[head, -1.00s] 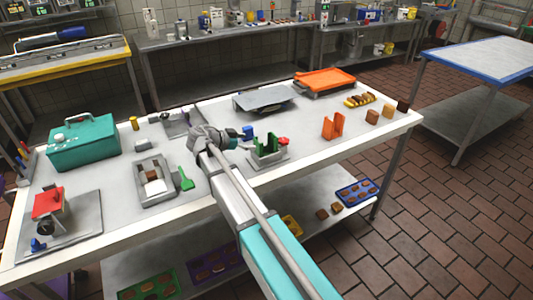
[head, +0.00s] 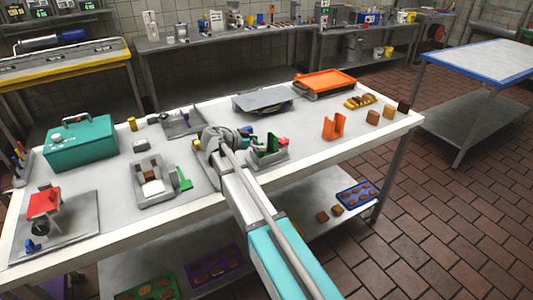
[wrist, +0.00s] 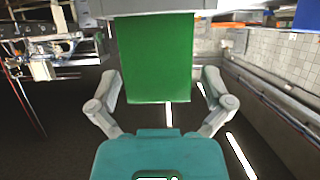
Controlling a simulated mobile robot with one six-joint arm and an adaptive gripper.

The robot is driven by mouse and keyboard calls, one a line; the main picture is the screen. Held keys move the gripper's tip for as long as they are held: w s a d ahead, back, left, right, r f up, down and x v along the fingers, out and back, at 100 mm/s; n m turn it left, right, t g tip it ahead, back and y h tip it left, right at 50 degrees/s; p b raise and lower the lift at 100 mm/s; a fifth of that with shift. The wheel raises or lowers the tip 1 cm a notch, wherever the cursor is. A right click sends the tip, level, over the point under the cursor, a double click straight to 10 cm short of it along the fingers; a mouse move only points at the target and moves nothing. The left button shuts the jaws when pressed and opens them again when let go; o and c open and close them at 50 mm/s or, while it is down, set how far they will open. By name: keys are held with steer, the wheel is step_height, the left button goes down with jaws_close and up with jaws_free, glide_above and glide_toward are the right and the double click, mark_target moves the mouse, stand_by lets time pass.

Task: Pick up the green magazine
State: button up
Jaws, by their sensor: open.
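The green magazine (head: 272,145) stands upright in a grey holder (head: 270,161) near the middle of the white table in the head view. In the wrist view a flat green panel (wrist: 155,58), which looks like the magazine, fills the space between my gripper's fingers. My gripper (wrist: 161,76) is open, one finger on each side of the panel. Whether the fingers touch it I cannot tell. In the head view my gripper (head: 247,137) is just left of the magazine, and my wrist partly hides the area.
A teal toolbox (head: 81,143) and a grey fixture (head: 155,184) with a green handle stand to the left. An orange U-shaped holder (head: 334,127) and several brown blocks stand to the right. A grey plate (head: 263,99) and orange tray (head: 325,83) lie behind.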

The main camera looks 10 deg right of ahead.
steer(key=shift+d+f, duration=0.1)
steer(key=shift+d, duration=0.1)
stand_by(0.4)
steer(key=c, duration=1.2)
steer(key=shift+w, duration=0.1)
step_height(320, 180, up, 18)
steer(key=p, duration=1.8)
